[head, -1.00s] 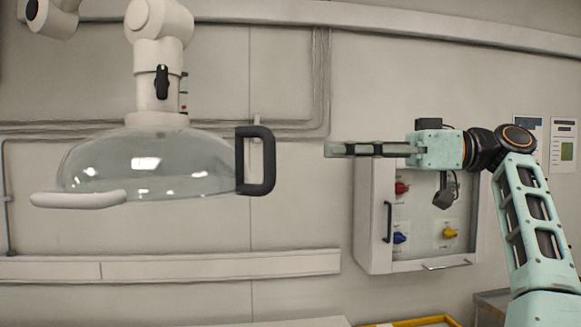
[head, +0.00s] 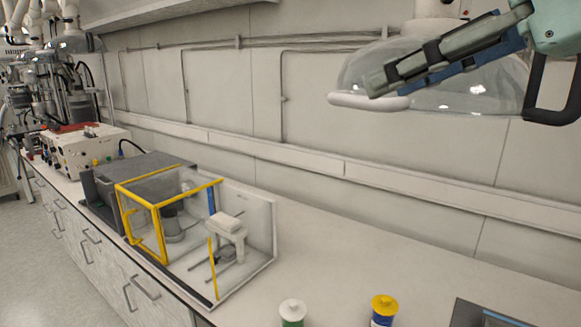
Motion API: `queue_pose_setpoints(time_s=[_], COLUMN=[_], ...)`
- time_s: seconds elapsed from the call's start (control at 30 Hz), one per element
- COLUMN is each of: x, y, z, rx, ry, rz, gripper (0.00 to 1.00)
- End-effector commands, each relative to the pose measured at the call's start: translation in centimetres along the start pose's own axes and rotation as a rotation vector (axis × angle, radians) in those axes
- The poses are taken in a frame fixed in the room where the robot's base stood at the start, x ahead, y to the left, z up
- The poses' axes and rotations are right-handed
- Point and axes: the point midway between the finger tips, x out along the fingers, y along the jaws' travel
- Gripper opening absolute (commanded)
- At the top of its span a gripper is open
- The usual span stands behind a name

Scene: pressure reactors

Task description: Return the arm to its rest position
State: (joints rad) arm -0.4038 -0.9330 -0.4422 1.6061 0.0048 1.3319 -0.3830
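My gripper (head: 388,82) reaches in from the upper right of the head view. Its long dark fingers point left and slightly down, in front of the clear extraction hood (head: 450,88) in the picture. The fingers overlap from this side, so the gap between them is hidden. Nothing shows hanging from the fingertips. Only the pale teal gripper body (head: 560,25) shows behind the fingers; the rest of my arm is out of frame.
The bench (head: 335,250) runs along the wall below. A yellow-framed clear enclosure (head: 160,225) stands on it, with a white instrument box (head: 80,150) farther left. A white-capped container (head: 292,312) and a yellow-capped container (head: 383,308) stand at the front.

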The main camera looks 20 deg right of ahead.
Motion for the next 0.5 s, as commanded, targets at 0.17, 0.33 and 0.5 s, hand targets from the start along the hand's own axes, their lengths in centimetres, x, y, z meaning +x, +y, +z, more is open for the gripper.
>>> queue_pose_setpoints(time_s=[0.17, 0.33, 0.5], x=[9.1, 16.4, 21.0], y=[-4.5, -7.1, -8.4], z=[4.7, 12.0, 20.5], rx=[0.041, 0.096, 0.155], ry=[-0.182, -0.350, -0.502], rz=[0.048, 0.108, 0.174], gripper=[0.33, 0.33, 0.33])
